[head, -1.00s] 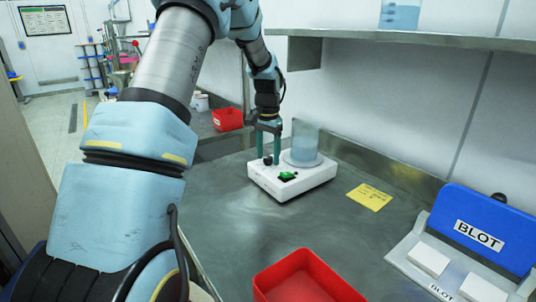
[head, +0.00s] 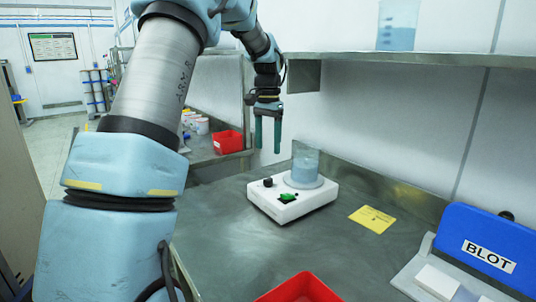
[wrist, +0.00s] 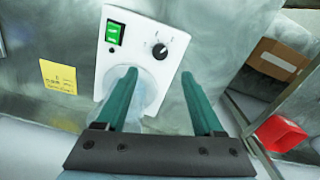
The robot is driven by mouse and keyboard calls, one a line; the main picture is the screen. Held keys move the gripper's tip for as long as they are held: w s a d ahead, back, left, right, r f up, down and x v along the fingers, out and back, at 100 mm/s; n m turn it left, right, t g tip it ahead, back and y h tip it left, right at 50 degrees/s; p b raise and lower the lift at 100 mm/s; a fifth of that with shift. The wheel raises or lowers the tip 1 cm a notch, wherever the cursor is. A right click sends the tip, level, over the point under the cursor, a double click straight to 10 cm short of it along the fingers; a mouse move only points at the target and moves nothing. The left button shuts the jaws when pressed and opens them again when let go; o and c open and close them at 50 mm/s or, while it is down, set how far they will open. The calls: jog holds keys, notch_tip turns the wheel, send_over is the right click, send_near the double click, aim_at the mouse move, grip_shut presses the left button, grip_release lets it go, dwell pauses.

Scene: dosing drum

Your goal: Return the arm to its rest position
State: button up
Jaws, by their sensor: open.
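My gripper (head: 268,136) hangs fingers down in the head view, raised above the bench and behind the white stirrer device. Its two green fingers are apart with nothing between them, and they also show in the wrist view (wrist: 165,88). The white device (head: 290,210) has a green lit switch (wrist: 114,33) and a black knob (wrist: 159,51). A beaker of bluish liquid (head: 305,165) stands on its round plate. In the wrist view the fingers partly hide the plate and beaker.
A yellow note (head: 372,219) lies on the metal bench (head: 225,245). A red bin (head: 300,290) is in front, and a blue BLOT holder (head: 490,240) stands at right. A shelf (head: 400,64) with another beaker (head: 397,25) overhangs at the back. Another red bin (head: 229,142) is farther off.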

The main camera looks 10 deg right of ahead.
jog(key=shift+a, duration=0.1)
jog(key=s+a+f+n, duration=0.4)
jog(key=s+a, duration=0.6)
jog(key=s, duration=0.1)
jog(key=s+a+f+n+t, duration=0.1)
jog(key=s+a+f+n, duration=0.4)
jog(key=s+a, duration=0.6)
jog(key=shift+s+t, duration=0.2)
jog(key=shift+t, duration=0.1)
jog(key=shift+f, duration=0.1)
